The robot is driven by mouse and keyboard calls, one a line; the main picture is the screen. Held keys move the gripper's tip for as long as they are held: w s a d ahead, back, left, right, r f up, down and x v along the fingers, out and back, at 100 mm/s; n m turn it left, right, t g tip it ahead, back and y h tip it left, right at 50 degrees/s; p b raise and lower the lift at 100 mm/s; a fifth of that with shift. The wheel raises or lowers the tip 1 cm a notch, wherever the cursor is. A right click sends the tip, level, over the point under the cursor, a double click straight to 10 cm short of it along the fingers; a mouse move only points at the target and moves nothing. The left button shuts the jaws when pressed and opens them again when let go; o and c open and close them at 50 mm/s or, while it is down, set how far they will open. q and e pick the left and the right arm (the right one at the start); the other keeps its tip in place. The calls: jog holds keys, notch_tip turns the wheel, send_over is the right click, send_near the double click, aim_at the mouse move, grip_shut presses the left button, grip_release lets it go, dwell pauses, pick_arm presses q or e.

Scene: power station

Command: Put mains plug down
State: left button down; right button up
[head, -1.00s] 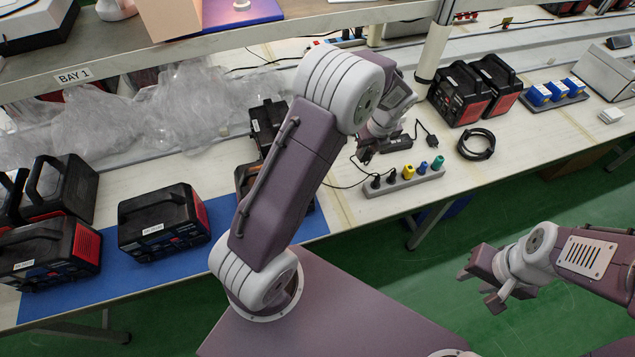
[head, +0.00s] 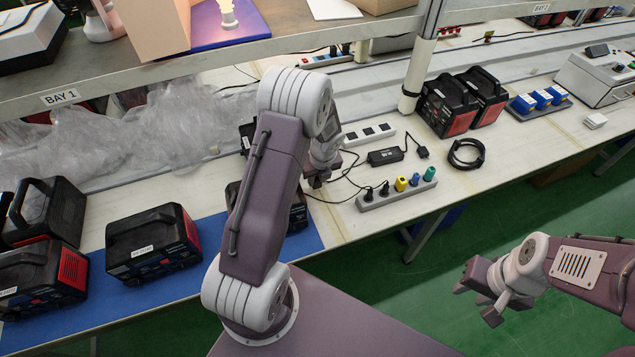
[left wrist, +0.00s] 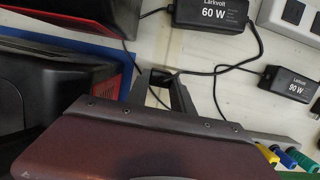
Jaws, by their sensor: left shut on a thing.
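My left gripper (head: 316,182) is over the white bench, left of the grey power strip (head: 372,203). In the left wrist view its fingers (left wrist: 163,90) are shut on a small black mains plug (left wrist: 161,77), with a thin black cable running off to the right. The plug is mostly hidden by the fingers, and I cannot tell whether it touches the bench. The power strip holds black, yellow, blue and green plugs. My right gripper (head: 476,304) is open and empty over the green floor, in front of the bench.
A 60 W adapter (left wrist: 212,14) and a 90 W adapter (left wrist: 291,82) lie on the bench. A white socket strip (head: 368,135) lies behind. Black-red power packs (head: 150,243) stand on the blue mat at left. A coiled black cable (head: 466,154) lies right. Loose cables cross the bench.

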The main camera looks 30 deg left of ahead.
pick_arm(q)
jog(key=shift+f, duration=0.95)
jog(key=shift+w+r, duration=0.1)
jog(key=shift+w, duration=0.05)
pick_arm(e)
jog(key=shift+w+f, duration=0.15)
jog(key=shift+f, duration=0.2)
pick_arm(q)
jog(key=shift+f, duration=0.3)
jog(key=c, duration=1.1)
grip_release()
pick_arm(e)
jog(key=shift+f, duration=0.15)
